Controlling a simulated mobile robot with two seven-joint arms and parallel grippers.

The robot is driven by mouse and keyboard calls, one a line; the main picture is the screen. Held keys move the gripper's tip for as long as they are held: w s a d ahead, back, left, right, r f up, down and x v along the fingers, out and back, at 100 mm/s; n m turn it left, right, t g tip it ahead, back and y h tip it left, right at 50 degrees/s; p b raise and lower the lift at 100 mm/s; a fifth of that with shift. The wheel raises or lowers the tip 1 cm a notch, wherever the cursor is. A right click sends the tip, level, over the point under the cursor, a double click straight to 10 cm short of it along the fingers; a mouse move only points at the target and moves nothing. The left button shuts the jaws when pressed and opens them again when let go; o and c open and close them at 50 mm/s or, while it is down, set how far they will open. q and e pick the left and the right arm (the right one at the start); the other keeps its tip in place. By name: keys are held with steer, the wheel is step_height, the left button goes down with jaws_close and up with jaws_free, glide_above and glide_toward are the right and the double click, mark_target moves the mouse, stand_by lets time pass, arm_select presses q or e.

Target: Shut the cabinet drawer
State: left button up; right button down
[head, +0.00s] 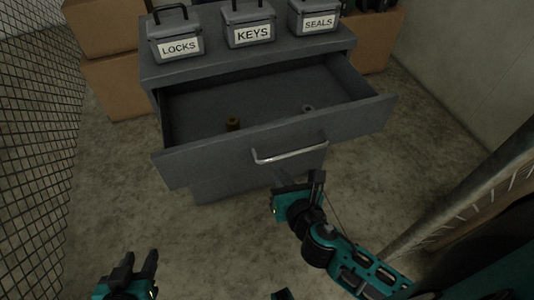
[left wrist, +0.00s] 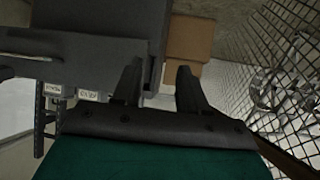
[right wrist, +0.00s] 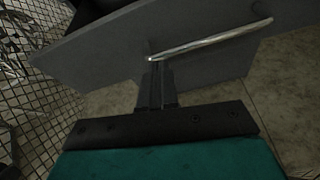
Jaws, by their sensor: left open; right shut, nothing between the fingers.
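The grey cabinet (head: 150,72) has its top drawer (head: 215,154) pulled well out, with a silver bar handle (head: 290,153) on its front. My right gripper (head: 318,178) is shut and empty, just below and in front of the drawer handle. In the right wrist view its fingertips (right wrist: 156,68) appear close to the handle's left end (right wrist: 210,42); I cannot tell if they touch. My left gripper (head: 141,262) is open and empty, low at the left, apart from the drawer; its fingers also show in the left wrist view (left wrist: 158,82).
Three grey boxes labelled LOCKS (head: 178,45), KEYS (head: 249,33) and SEALS (head: 318,24) stand on the cabinet. Cardboard boxes (head: 112,85) stand behind it. A wire mesh (head: 35,130) is at the left, a wall (head: 465,60) at the right. Floor in front is clear.

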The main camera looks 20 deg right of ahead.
mark_target(263, 144)
steer(key=shift+n, duration=0.9)
steer(key=x, duration=0.3)
steer(key=b+x, duration=0.1)
steer(key=x, duration=0.5)
steer(key=shift+w+r, duration=0.2)
steer(key=shift+r, duration=0.1)
steer(key=shift+w+f, duration=0.15)
steer(key=shift+w, duration=0.35)
arm_select(q)
steer(key=shift+w+d+f, duration=0.15)
steer(key=shift+w+d, duration=0.1)
steer(key=shift+d, duration=0.2)
